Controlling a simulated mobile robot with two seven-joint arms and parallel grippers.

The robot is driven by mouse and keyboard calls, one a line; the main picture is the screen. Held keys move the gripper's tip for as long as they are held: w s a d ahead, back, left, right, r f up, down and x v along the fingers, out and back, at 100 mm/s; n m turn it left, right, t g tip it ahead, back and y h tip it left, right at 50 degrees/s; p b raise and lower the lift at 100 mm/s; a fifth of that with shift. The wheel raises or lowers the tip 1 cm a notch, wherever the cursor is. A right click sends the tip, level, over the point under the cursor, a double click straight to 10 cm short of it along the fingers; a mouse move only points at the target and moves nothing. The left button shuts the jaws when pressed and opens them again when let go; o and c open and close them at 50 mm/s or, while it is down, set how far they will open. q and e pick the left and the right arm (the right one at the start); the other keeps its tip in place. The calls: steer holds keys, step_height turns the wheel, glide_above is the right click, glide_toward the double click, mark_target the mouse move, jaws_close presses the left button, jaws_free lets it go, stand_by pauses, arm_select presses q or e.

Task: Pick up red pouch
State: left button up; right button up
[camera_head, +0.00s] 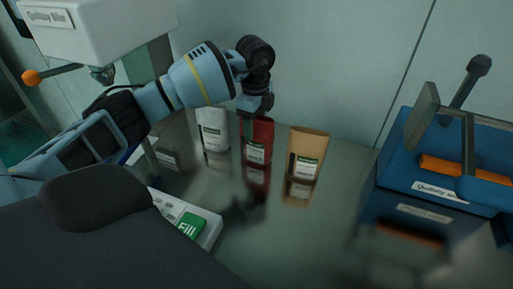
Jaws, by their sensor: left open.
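The red pouch (258,141) stands upright on the shiny table, between a white pouch (212,130) and a tan pouch (306,153). It has a pale label on its lower front. My left gripper (253,112) reaches down from above at the red pouch's top edge. Its jaws are open and overlap the pouch's upper part in the picture. I cannot tell whether they touch the pouch or straddle it. The gripper hides part of the pouch's top. My right gripper is not in view.
A blue machine (440,165) with an orange bar and a black-knobbed lever stands at the right. A white panel with a green "Fill" button (190,226) lies at the lower left. A white box (100,30) hangs at the upper left. Table in front of the pouches is clear.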

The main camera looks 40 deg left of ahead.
arm_select(q)
steer(key=shift+f, duration=0.1)
steer(key=shift+f, duration=0.15)
stand_by(0.7)
steer(key=c, duration=1.3)
